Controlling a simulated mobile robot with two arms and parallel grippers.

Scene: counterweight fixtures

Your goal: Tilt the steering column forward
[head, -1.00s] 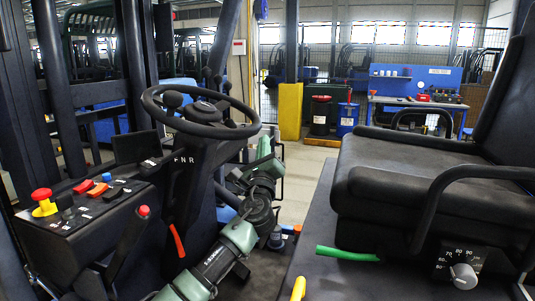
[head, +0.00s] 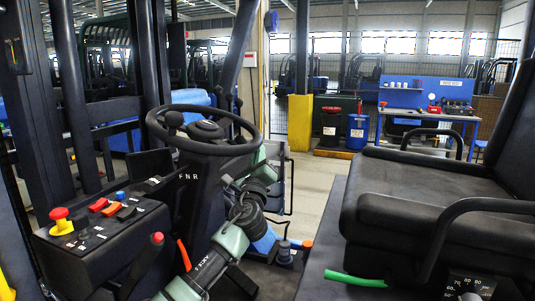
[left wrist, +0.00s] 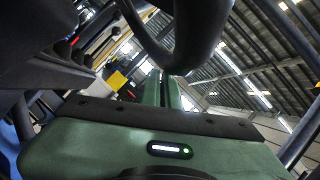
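The steering column (head: 192,200), marked F N R, stands left of centre under the black steering wheel (head: 258,128). My left arm rises from the bottom of the head view to the right of the column. Its green hand (head: 262,157) is partly hidden by the wheel and column. In the left wrist view, the two green fingers of my left gripper (left wrist: 166,88) lie close together just beyond the dark wheel rim (left wrist: 190,35); their tips are partly hidden, and nothing shows between them. My right gripper is out of view.
A control box with a red-and-yellow stop knob (head: 60,220) stands left of the column, with a red-topped lever (head: 156,238) beside it. The black seat (head: 430,205) fills the right. A green handle (head: 355,279) lies low beside it. Open floor shows behind.

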